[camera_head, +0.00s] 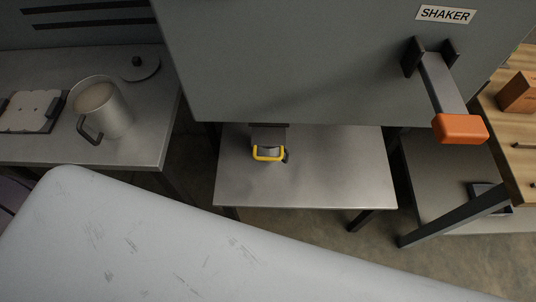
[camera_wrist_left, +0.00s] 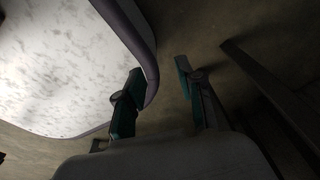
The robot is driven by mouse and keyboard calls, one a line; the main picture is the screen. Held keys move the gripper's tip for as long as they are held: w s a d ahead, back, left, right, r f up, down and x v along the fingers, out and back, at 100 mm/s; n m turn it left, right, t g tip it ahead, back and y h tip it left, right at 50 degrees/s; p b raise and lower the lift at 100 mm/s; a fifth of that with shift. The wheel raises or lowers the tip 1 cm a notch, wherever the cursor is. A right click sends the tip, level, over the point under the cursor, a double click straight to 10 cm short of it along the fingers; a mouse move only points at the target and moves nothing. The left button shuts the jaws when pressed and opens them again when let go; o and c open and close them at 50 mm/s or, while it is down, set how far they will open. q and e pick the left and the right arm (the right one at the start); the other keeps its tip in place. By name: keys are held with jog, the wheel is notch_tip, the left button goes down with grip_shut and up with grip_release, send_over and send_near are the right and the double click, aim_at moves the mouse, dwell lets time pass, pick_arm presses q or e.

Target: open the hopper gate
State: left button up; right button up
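A yellow handle (camera_head: 268,153) sits on a small dark spout below the grey cabinet marked SHAKER (camera_head: 300,60), above a metal table (camera_head: 330,175). A lever with an orange grip (camera_head: 460,128) sticks out from the cabinet's front at the right. I cannot tell for sure which of these works the hopper gate. My left gripper (camera_wrist_left: 159,67) shows only in the left wrist view, with its two fingers apart and nothing between them. It is low over the dark floor, away from both handles. My right gripper is in neither view.
A metal bench (camera_head: 135,145) at the left holds a metal mug (camera_head: 98,108), a white plate in a dark frame (camera_head: 30,112) and a round lid (camera_head: 137,68). At the right are a wooden top (camera_head: 510,130) with an orange-brown box (camera_head: 518,93) and a lower grey surface.

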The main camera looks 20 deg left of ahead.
pick_arm(q)
jog(key=w+r+m+t+b, duration=0.2)
jog(key=w+r+m+t, duration=0.15)
jog(key=w, duration=0.65)
jog(key=m+t+h+b, duration=0.3)
jog(key=m+t+h, duration=0.75)
jog(key=m, duration=0.85)
send_near(267, 159)
jog(key=shift+t+y, duration=0.65)
jog(key=shift+t, duration=0.05)
jog(key=x, duration=0.7)
jog(key=f+x, duration=0.1)
jog(key=x, duration=0.2)
jog(key=shift+d+r, duration=0.1)
jog(key=shift+d, duration=0.25)
grip_shut()
